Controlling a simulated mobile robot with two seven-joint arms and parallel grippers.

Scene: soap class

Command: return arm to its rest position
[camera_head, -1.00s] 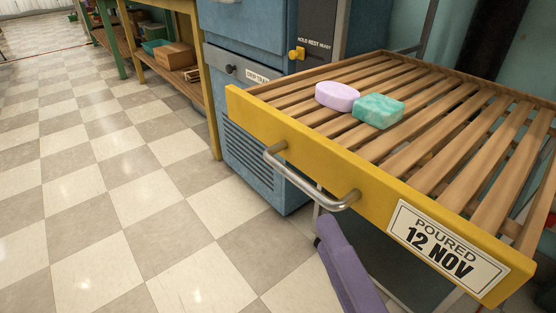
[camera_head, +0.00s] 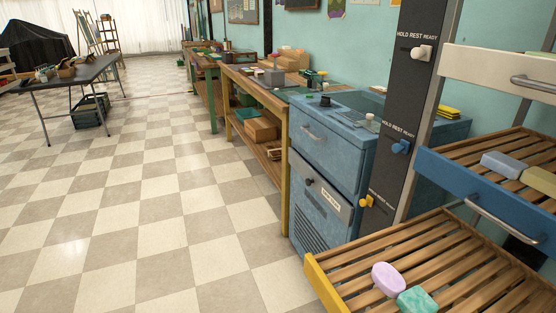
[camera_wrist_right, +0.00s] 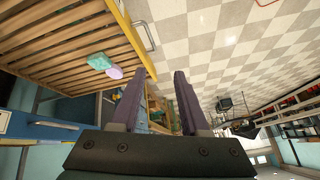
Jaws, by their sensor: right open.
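My right gripper (camera_wrist_right: 163,73) shows in the right wrist view with its two purple fingers apart and nothing between them. It is in free space, clear of the yellow-fronted slatted rack (camera_wrist_right: 68,48). The same rack (camera_head: 318,285) shows in the head view at the lower right, pulled out. A lilac oval soap (camera_head: 388,279) and a teal green block soap (camera_head: 417,299) lie side by side on its slats. They also show in the right wrist view as the lilac soap (camera_wrist_right: 115,72) and the green soap (camera_wrist_right: 98,61). My left gripper is in neither view.
Above the yellow rack is a blue-fronted rack (camera_head: 455,182) with a grey-blue soap (camera_head: 501,165) and a yellowish soap (camera_head: 541,181). A blue cabinet (camera_head: 320,200) and wooden workbench (camera_head: 285,130) stand along the wall. The checkered floor (camera_head: 130,210) at left is open.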

